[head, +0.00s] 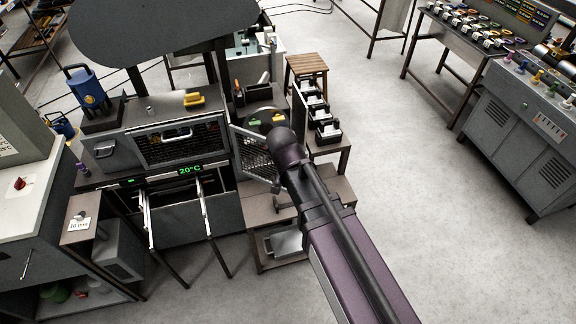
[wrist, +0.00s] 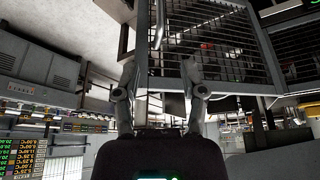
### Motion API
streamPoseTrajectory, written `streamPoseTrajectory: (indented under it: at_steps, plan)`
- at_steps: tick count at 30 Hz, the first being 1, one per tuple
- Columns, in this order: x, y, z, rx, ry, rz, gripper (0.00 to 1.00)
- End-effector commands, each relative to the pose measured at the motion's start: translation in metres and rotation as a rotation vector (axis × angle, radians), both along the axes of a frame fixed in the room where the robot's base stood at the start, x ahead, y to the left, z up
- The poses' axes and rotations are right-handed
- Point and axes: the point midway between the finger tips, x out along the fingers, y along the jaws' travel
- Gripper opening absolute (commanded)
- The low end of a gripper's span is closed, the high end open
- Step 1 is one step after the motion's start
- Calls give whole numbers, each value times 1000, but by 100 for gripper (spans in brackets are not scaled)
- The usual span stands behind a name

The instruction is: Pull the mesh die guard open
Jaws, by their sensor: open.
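A mesh guard (head: 256,150) stands at the right end of the grey machine in the head view, set at an angle to the machine's front. My arm's wrist partly covers its right side. In the wrist view a framed mesh panel (wrist: 212,45) fills the upper right, with a pale upright bar (wrist: 158,24) at its left edge. My gripper (wrist: 160,72) is open, with one finger on each side below that bar. The right finger overlaps the mesh in the picture; I cannot tell whether it touches. The fingers are not clear in the head view.
The machine has another mesh front (head: 180,143) with a handle, and a green 20°C display (head: 190,170). A rack of black bins (head: 318,108) stands right of the guard. A low table (head: 318,192) is below my wrist. Open floor (head: 430,190) lies to the right.

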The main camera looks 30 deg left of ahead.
Motion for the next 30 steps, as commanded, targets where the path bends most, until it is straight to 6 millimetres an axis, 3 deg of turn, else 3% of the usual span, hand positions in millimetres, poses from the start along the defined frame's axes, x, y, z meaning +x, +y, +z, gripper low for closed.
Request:
streamPoseTrajectory:
  at_steps: [6,12,20,30]
  plan:
    - [0,0,0,0,0,0,54]
    - [3,-5,-1,-2,3,-4,0]
    - [20,-40,-7,-24,26,-30,0]
    - [55,-135,-21,-70,99,-92,0]
